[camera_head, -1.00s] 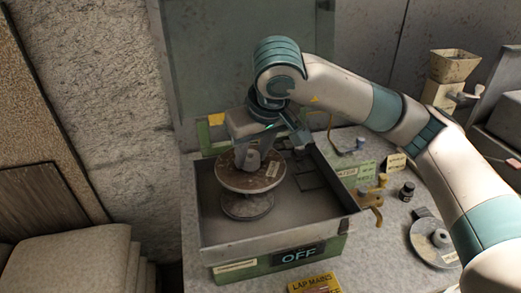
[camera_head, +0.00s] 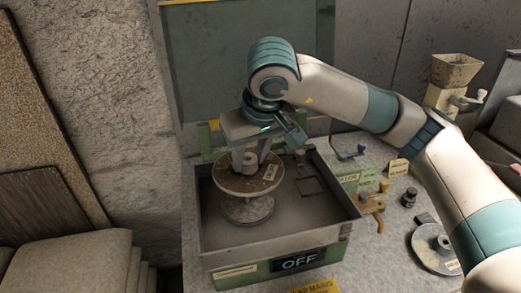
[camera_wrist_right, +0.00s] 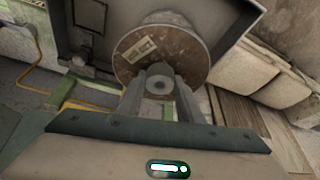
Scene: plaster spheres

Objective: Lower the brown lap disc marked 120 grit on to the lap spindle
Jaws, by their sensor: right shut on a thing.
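The brown lap disc (camera_head: 236,186) with a pale label on its top hangs roughly level over the middle of the grey tray (camera_head: 225,236). My right gripper (camera_head: 248,160) is above it, shut on the pale round hub at its centre. In the right wrist view the two fingers (camera_wrist_right: 160,85) stand either side of that hub, and the brown disc (camera_wrist_right: 190,50) shows its label; its print is too small to read. A grey round plate (camera_head: 248,213) lies below the disc in the tray. The spindle tip is hidden under the disc. My left gripper is not in view.
The tray walls surround the disc, with an OFF display (camera_head: 298,261) in front. Brass taps (camera_head: 372,203), small label cards and a dark bottle (camera_head: 409,197) stand to the right. Another grey disc (camera_head: 436,246) lies further right, by my right arm.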

